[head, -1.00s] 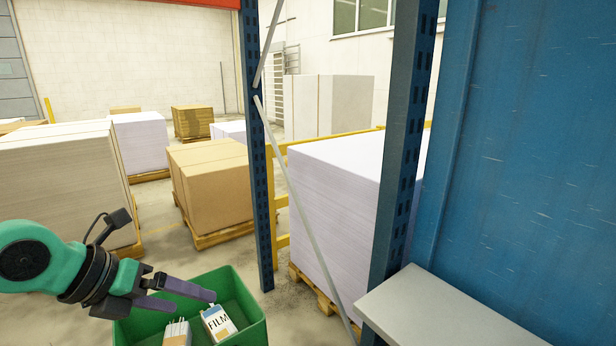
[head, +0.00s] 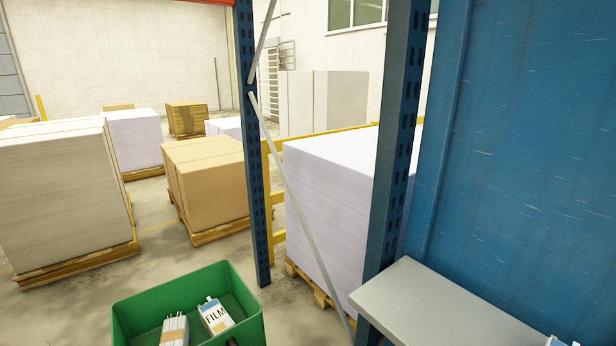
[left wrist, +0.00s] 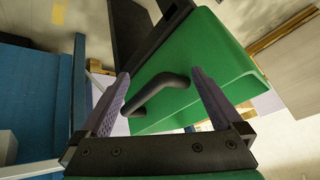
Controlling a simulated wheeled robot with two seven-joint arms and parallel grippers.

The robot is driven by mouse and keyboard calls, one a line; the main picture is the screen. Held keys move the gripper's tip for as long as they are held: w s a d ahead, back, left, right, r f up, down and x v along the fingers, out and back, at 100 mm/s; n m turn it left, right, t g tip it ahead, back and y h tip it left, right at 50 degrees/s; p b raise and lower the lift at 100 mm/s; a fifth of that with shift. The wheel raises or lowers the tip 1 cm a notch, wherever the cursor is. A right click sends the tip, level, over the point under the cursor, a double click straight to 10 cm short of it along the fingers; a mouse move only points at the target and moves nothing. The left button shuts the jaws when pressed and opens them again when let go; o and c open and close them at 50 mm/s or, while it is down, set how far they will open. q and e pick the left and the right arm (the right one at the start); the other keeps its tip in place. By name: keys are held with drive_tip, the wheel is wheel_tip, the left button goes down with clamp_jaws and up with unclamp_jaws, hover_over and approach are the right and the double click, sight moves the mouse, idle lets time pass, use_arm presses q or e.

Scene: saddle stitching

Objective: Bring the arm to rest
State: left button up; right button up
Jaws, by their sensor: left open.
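My left gripper (left wrist: 160,76) shows in the left wrist view with its two fingers spread apart and nothing held between them. It is out of the head view. Beyond the fingers is a green surface with a dark curved handle (left wrist: 158,88); I cannot tell whether the fingers touch it. In the head view, the green bin (head: 130,318) stands at the bottom, cut off by the lower edge. A white carton marked FILM (head: 215,316) and a second carton (head: 174,331) are in it. My right gripper is in neither view.
A blue rack post (head: 396,150) and a thin diagonal brace stand right of the bin. A grey shelf (head: 430,300) juts out at the lower right, beside a blue wall panel (head: 520,150). Pallets of stacked paper (head: 60,190) and brown cartons (head: 212,190) stand behind.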

use_arm(q)
drive_tip(key=s+d+f+g+h, duration=0.2)
drive_tip(key=s+d+f+g, duration=0.15)
drive_tip(key=s, duration=0.25)
drive_tip(key=s+f+g, duration=0.1)
drive_tip(key=s+f, duration=0.2)
drive_tip(key=f, duration=2.1)
drive_tip(key=s+a+f+g, duration=0.1)
drive_tip(key=s+a+f, duration=0.2)
drive_tip(key=s+f, duration=1.1)
drive_tip(key=s, duration=0.2)
drive_tip(key=shift+s+y, duration=0.3)
drive_tip(key=shift+s, duration=0.1)
drive_tip(key=shift+f, duration=0.1)
